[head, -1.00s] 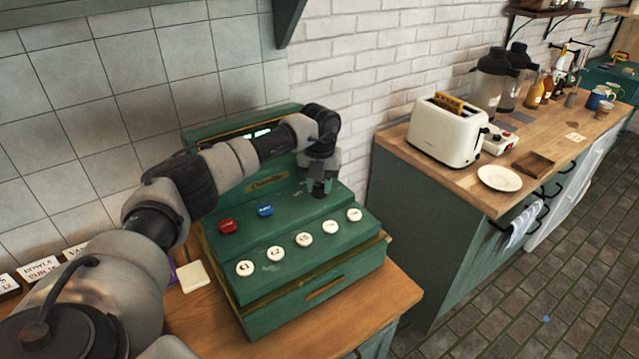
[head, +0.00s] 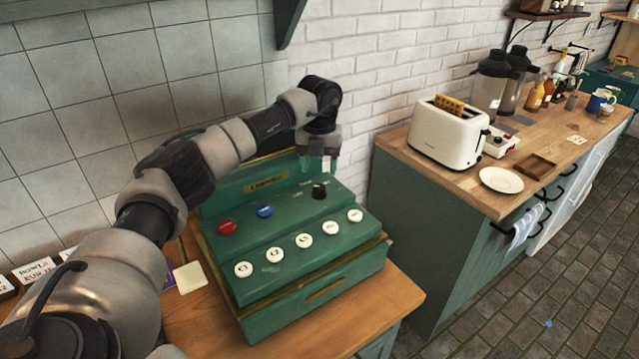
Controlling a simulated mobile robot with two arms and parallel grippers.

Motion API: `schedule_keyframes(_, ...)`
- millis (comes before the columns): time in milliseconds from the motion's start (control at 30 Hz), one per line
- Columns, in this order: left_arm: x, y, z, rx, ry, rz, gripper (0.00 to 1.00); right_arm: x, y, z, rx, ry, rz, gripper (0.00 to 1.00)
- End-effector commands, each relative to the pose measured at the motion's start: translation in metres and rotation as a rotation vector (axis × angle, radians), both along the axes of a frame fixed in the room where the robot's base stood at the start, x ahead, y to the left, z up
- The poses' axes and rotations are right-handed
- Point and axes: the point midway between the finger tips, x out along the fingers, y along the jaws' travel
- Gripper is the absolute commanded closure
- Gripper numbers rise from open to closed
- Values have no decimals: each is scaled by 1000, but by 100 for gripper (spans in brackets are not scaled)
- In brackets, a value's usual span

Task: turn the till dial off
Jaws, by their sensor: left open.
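The green till (head: 290,262) stands on a wooden counter. Its black dial (head: 319,191) sits at the right of the upper keyboard step, clear of my gripper. A red button (head: 227,227), a blue button (head: 265,211) and a row of white buttons (head: 304,241) are on the till. My left gripper (head: 322,170) is open and empty, pointing down above and just behind the dial. The dial's setting is too small to read. My right gripper is not in view.
A cream toaster (head: 448,132) and a white plate (head: 501,180) stand on the separate counter to the right. A pale square card (head: 191,278) lies left of the till. A brick wall is behind. The space above the till's front is free.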

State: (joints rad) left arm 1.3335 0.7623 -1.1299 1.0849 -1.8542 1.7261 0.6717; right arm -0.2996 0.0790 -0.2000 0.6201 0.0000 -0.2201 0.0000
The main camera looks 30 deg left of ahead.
Motion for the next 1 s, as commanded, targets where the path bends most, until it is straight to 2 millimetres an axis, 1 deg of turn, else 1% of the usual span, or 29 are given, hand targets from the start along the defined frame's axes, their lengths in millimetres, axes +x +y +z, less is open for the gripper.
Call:
schedule_keyframes(33, 1, 0, 9, 0, -4, 0, 43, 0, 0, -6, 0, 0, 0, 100)
schedule_keyframes(200, 1, 0, 37, 0, -2, 1, 43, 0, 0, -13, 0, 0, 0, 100)
schedule_keyframes(333, 0, 0, 49, 0, 0, 0, 43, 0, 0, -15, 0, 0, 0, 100)
schedule_keyframes(500, 0, 0, 53, 0, 0, 0, 43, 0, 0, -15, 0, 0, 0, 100)
schedule_keyframes(1000, 0, 0, 52, 0, 0, 0, 43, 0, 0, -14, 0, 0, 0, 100)
